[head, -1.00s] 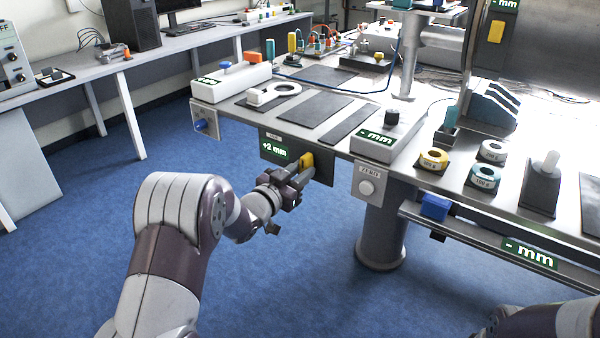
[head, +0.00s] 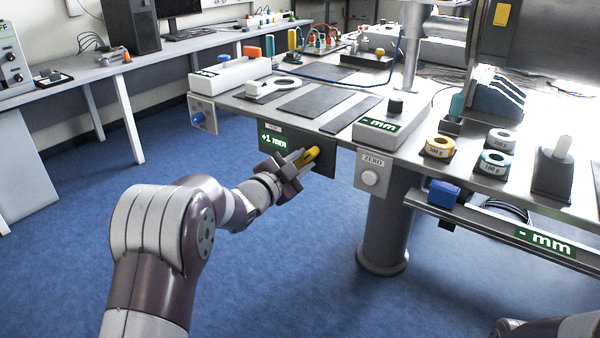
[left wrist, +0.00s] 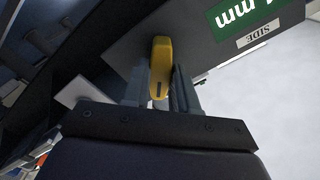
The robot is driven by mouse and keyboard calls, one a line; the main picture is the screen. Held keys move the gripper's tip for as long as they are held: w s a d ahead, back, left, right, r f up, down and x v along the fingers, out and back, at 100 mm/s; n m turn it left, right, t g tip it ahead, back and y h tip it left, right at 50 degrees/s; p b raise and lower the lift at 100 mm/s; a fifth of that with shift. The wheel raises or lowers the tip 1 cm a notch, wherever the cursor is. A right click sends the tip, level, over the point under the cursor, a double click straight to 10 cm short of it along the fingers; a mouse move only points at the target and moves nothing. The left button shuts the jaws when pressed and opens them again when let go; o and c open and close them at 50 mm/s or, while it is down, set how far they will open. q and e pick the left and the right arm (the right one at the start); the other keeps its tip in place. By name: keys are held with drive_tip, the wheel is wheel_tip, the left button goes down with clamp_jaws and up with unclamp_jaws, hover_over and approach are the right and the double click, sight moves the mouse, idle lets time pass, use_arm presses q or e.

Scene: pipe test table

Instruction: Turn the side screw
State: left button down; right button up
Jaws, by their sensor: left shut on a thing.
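The side screw has a yellow handle (head: 312,153) on the dark panel (head: 325,165) at the table's front edge. It also shows in the left wrist view (left wrist: 160,62), upright between my fingers. My left gripper (head: 303,158) is shut on this yellow handle, with one finger on each side of it. In the head view the handle is tilted. The green display (head: 273,140) on the panel reads +1 mm. Only part of my right arm shows at the bottom right; its gripper is out of view.
A ZERO button box (head: 371,172) hangs just right of the panel. A box with a blue knob (head: 198,118) is at the table's left corner. The blue floor in front is clear.

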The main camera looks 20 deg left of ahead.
use_arm(q)
drive_tip(key=m+b, duration=0.2)
drive_tip(key=m, duration=0.1)
drive_tip(key=m+b, duration=0.1)
drive_tip(key=b, duration=0.1)
drive_tip(key=shift+f+m, duration=0.25)
drive_tip(key=shift+m, duration=0.05)
drive_tip(key=shift+r+m+b, duration=0.15)
drive_tip(key=shift+m+b, duration=1.4)
drive_tip(key=shift+m, duration=0.15)
drive_tip(key=c, duration=0.9)
unclamp_jaws()
drive_tip(key=shift+r, duration=0.1)
